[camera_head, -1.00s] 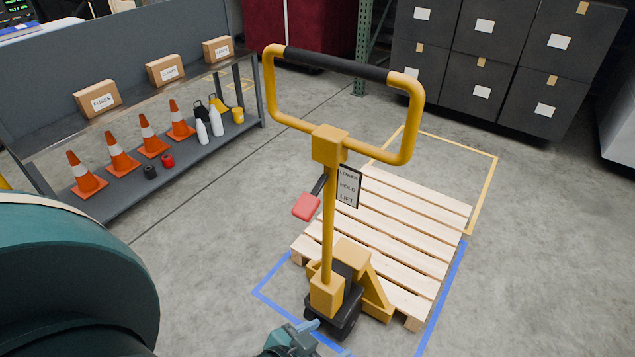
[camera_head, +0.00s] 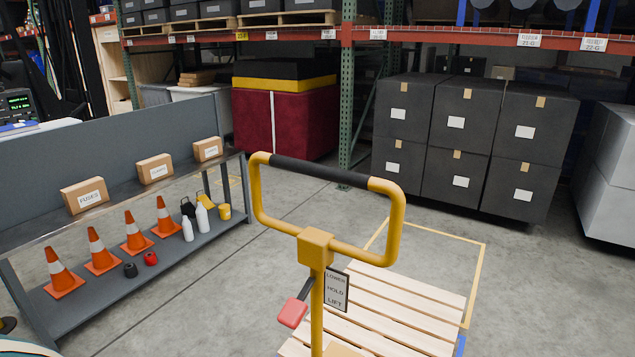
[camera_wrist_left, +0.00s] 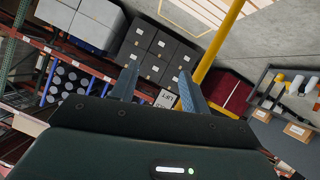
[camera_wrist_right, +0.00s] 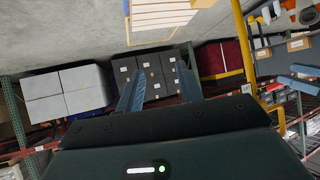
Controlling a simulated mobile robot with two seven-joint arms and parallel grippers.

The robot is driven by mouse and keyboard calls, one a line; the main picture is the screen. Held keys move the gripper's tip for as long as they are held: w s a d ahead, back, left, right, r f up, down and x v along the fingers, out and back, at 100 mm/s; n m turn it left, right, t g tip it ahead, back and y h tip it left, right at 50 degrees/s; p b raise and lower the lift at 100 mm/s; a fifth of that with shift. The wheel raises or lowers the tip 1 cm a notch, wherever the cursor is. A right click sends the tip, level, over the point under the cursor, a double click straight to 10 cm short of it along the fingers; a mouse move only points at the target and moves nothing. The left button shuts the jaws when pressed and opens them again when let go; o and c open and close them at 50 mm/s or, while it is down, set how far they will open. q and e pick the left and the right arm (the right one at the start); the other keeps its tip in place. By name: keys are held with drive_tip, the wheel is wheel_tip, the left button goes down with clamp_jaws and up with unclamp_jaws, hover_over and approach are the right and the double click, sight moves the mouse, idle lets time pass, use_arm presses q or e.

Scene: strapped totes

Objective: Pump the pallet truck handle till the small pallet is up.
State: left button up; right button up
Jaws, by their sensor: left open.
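The pallet truck's yellow handle (camera_head: 398,225) with its black grip bar (camera_head: 320,172) stands up in the lower middle of the head view. A red lever (camera_head: 292,312) and a LOWER/HOLD/LIFT sign (camera_head: 337,289) are on its post. The light wooden small pallet (camera_head: 400,312) lies behind it; its underside is out of view, so its height cannot be told. My left gripper (camera_wrist_left: 158,86) is open and empty, with the yellow post (camera_wrist_left: 217,45) just beyond its fingers. My right gripper (camera_wrist_right: 160,88) is open and empty; the post (camera_wrist_right: 244,50) is to its right.
A grey shelf bench (camera_head: 150,272) with orange cones, bottles and cartons stands at the left. Dark stacked boxes (camera_head: 455,140), a maroon crate (camera_head: 300,125) and a green rack post (camera_head: 355,90) stand behind. A yellow floor outline (camera_head: 480,270) surrounds clear floor behind the pallet.

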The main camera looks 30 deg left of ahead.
use_arm(q)
drive_tip(key=w+a+r+n+t, duration=0.2)
drive_tip(key=w+a+r+n, duration=0.25)
drive_tip(key=r, duration=0.25)
drive_tip(key=w+a+r+n+t, duration=0.2)
drive_tip(key=w+a+r+n, duration=0.15)
drive_tip(key=w+r, duration=0.35)
drive_tip(key=n+t+y+b, duration=0.1)
drive_tip(key=n+t, duration=0.4)
drive_tip(key=n, duration=0.3)
approach(310, 173)
drive_tip(key=p+x, duration=0.2)
drive_tip(key=x, duration=1)
drive_tip(key=shift+w, duration=0.75)
drive_tip(key=shift+c, duration=0.3)
clamp_jaws()
